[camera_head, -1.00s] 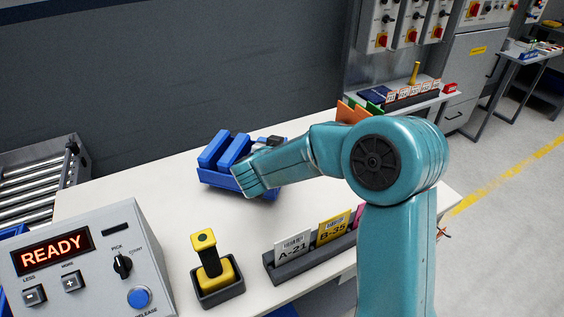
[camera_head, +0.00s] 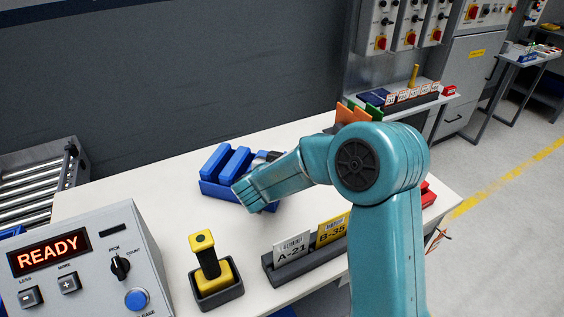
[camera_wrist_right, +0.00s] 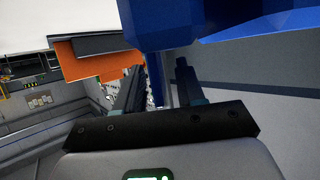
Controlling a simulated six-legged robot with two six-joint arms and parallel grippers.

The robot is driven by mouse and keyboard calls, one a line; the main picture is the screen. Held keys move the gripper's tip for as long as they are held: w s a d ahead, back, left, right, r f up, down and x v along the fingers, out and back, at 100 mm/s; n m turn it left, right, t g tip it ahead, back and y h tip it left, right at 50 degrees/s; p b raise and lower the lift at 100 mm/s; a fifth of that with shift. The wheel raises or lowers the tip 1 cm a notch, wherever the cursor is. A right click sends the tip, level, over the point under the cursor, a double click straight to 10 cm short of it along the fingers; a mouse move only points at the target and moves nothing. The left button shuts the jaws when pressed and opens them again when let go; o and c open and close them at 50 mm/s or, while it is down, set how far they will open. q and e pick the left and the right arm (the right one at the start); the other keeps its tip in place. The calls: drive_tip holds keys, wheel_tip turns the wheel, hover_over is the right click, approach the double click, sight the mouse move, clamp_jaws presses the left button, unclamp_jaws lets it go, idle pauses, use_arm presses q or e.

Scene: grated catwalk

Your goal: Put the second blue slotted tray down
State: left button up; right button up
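The blue slotted tray (camera_head: 214,190) is on or just above the white table, left of centre in the head view. Two long raised blue parts show on it. My right arm reaches over from the right and covers part of it. In the right wrist view, blue surfaces of the tray (camera_wrist_right: 245,28) fill the upper right, close past the tips of my right gripper (camera_wrist_right: 161,68). Its dark fingers stand apart, and the tray moves along with the arm, so it appears held. I cannot tell whether its underside touches the table. My left gripper is out of view.
A grey control box reading READY (camera_head: 85,255) and a yellow-handled lever (camera_head: 205,265) stand at the front left. A dark holder with labelled cards (camera_head: 292,247) lies along the front edge. A roller conveyor (camera_head: 35,185) is at the left. White table (camera_head: 150,190) is clear around the tray's left.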

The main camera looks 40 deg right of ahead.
drive_tip(key=shift+r, duration=0.25)
drive_tip(key=v, duration=1.2)
drive_tip(key=shift+f, duration=0.1)
